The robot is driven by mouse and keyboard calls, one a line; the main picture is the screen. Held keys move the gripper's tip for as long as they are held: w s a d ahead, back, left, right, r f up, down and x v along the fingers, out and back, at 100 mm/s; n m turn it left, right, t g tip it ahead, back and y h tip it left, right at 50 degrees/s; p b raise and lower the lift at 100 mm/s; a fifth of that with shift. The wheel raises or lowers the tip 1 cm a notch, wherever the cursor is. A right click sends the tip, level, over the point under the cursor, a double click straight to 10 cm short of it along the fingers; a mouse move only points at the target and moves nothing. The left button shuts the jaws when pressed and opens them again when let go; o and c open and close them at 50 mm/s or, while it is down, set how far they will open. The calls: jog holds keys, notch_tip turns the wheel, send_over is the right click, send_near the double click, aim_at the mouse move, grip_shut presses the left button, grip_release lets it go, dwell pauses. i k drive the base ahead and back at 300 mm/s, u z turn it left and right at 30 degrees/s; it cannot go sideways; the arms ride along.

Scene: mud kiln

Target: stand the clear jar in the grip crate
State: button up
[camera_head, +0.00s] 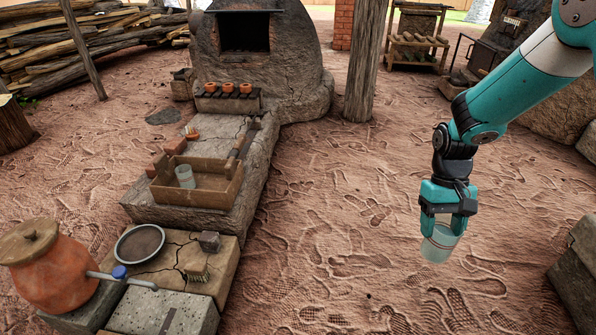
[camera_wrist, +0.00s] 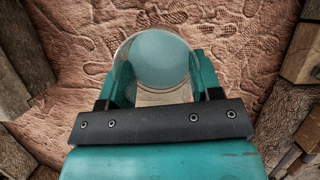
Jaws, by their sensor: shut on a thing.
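My gripper (camera_head: 449,213) hangs pointing down over open ground at the right of the head view. It is shut on a clear jar (camera_head: 439,245), which looks slightly tilted below the fingers. The wrist view shows the jar (camera_wrist: 160,62) between the teal fingers (camera_wrist: 155,95), with a pale blue-green round face. A brown open crate (camera_head: 212,198), which seems to be the grip crate, sits on the stone ledge at the left, well away from my gripper. Another clear jar or glass (camera_head: 185,177) stands inside it, at its left side.
A clay pot with a lid (camera_head: 50,265), a dark round pan (camera_head: 139,243) and a brush (camera_head: 197,275) are at front left. Several small orange pots (camera_head: 229,88) stand before the kiln (camera_head: 262,60). A wooden post (camera_head: 365,70) stands behind. Footprinted ground between ledge and gripper is clear.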

aim_at(215, 189)
jog(key=z, duration=0.35)
jog(key=i, duration=2.75)
jog(key=u, duration=3.6)
jog(key=i, duration=0.5)
